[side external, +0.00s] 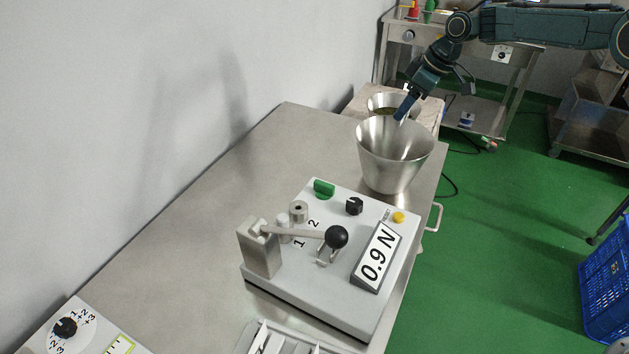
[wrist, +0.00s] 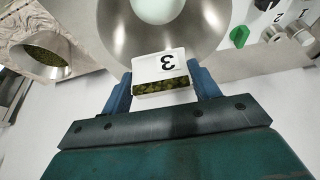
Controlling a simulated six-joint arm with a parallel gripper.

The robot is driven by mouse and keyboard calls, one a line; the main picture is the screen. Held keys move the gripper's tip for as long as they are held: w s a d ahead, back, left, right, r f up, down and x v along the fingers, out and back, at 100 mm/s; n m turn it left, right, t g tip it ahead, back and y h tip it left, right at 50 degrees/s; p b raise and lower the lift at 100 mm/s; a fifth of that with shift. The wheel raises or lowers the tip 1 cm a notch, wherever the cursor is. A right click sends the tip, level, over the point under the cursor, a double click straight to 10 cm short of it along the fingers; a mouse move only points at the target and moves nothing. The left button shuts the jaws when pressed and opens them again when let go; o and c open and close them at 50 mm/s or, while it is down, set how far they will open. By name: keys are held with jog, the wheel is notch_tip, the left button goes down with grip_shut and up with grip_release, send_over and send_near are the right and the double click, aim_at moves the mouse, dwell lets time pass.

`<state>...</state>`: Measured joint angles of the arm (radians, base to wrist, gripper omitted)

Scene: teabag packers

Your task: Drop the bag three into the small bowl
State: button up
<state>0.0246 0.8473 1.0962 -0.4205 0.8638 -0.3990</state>
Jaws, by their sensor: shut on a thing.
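A bag marked 3 (wrist: 160,66), white with a dark leafy strip, is between the blue fingers of my gripper (wrist: 161,88) in the wrist view. My gripper is shut on it. In the side external view my gripper (side external: 402,115) points down at the far rim of a steel bowl (side external: 388,168). The bag cannot be made out there. In the wrist view the steel bowl (wrist: 112,28) lies just beyond the bag, with a pale round patch in its middle. A second steel bowl (side external: 375,101) holding leaves stands behind; it also shows in the wrist view (wrist: 64,60).
A grey device (side external: 280,278) with a lever, knobs and a 0.9 N display stands on the steel table (side external: 225,190) near the bowl. A dial box (side external: 75,335) sits at the front left. The table's left part is clear. A wall (side external: 120,110) borders it.

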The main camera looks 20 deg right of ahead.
aim_at(407, 119)
jog(key=shift+f, duration=0.1)
jog(key=shift+f, duration=2.9)
jog(key=o, duration=1)
jog(key=shift+r, duration=0.15)
jog(key=v, duration=1.3)
jog(key=shift+s+r, duration=0.2)
jog(key=shift+s, duration=0.05)
jog(key=shift+d, duration=0.1)
